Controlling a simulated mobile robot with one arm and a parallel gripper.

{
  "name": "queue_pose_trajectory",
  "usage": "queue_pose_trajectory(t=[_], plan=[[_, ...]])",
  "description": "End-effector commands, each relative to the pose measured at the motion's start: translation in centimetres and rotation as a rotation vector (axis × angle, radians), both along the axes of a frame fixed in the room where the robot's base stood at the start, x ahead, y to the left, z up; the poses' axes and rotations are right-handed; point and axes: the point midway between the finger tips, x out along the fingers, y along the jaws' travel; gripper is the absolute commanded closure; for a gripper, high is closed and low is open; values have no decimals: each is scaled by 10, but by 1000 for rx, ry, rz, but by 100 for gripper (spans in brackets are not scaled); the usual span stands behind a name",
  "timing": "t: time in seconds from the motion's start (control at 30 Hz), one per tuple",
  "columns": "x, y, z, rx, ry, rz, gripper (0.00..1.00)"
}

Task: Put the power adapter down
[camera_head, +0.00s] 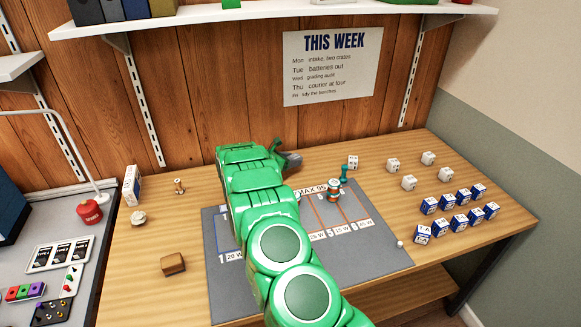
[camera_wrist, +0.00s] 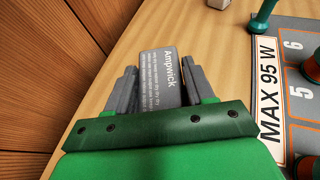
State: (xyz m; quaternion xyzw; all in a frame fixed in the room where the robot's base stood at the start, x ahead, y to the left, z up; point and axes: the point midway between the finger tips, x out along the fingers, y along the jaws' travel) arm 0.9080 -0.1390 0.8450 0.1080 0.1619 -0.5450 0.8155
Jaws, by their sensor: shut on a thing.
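The power adapter is a grey block with white "Ampwick" lettering (camera_wrist: 162,75), seen in the wrist view. My gripper (camera_wrist: 162,92) is shut on it, one grey finger on each side. Bare wood shows around and beyond it; I cannot tell whether the adapter touches the table. In the head view my gripper (camera_head: 286,158) is over the back of the wooden table, behind the grey mat (camera_head: 225,290). My green arm hides part of the mat there, and the adapter cannot be told clearly from the fingers.
The mat has numbered, orange-lined slots and a "MAX 95 W" strip (camera_wrist: 268,90). Several white and blue boxes (camera_head: 461,222) fill the table's right side. A brown block (camera_head: 173,264) lies left.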

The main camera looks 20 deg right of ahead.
Motion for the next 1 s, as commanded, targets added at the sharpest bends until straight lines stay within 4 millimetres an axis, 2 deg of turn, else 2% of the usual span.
queue_pose_trajectory(t=[0.13, 0.4, 0.77, 0.8, 0.97, 1.0], plan=[[5, -1, -7, 0, 1, 0, 82], [5, -1, -36, 1, 1, 0, 82], [5, -1, -39, 1, 1, 0, 82], [5, -1, -40, 1, 1, 0, 46], [5, -1, -39, 1, 1, 0, 22], [5, -1, -39, 1, 0, 0, 22]])
